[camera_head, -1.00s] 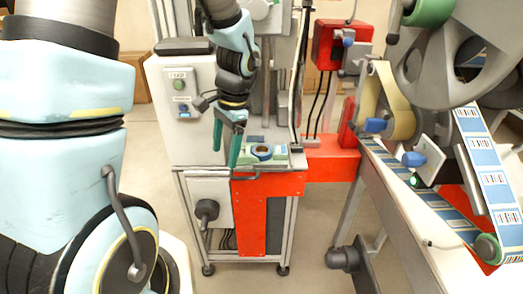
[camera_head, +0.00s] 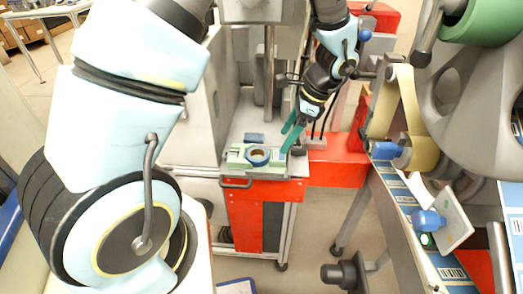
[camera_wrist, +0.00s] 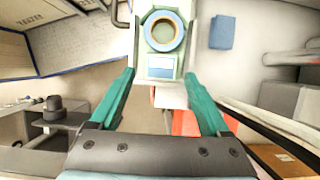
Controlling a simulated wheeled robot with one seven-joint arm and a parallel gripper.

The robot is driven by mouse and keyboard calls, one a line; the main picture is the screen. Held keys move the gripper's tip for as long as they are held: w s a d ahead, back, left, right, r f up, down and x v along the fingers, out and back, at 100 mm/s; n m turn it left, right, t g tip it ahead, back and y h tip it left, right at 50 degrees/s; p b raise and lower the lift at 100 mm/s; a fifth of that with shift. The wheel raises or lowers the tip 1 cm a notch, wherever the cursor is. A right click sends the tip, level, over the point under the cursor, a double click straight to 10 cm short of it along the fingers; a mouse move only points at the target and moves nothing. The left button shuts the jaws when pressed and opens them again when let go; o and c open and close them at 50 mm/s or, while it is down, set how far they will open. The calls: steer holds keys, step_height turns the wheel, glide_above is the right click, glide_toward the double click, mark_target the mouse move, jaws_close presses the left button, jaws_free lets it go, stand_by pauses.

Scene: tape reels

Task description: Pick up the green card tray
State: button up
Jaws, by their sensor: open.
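The pale green card tray (camera_head: 235,158) lies on the small machine's top, near its front edge. A blue-rimmed tape reel with a tan ring (camera_head: 257,155) sits in it. The tray (camera_wrist: 141,66) is also at top centre in the wrist view, with the reel (camera_wrist: 162,32) and a pale blue-and-white card in it. My gripper (camera_head: 291,133) has green fingers and is at the tray's right side in the head view, apart from it. In the wrist view my gripper (camera_wrist: 159,76) is open and empty, its fingertips spread wider than the tray.
A small blue block (camera_head: 254,137) lies behind the tray; it also shows in the wrist view (camera_wrist: 222,32). A metal handle (camera_head: 236,183) is at the machine's front edge. A red housing (camera_head: 336,170) and the labelled strip conveyor stand to the right.

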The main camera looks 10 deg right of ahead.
mark_target(274, 155)
steer(key=shift+p+x, duration=1.1)
steer(key=shift+x, duration=2.4)
steer(key=shift+w, duration=0.1)
steer(key=shift+c, duration=0.2)
jaws_close()
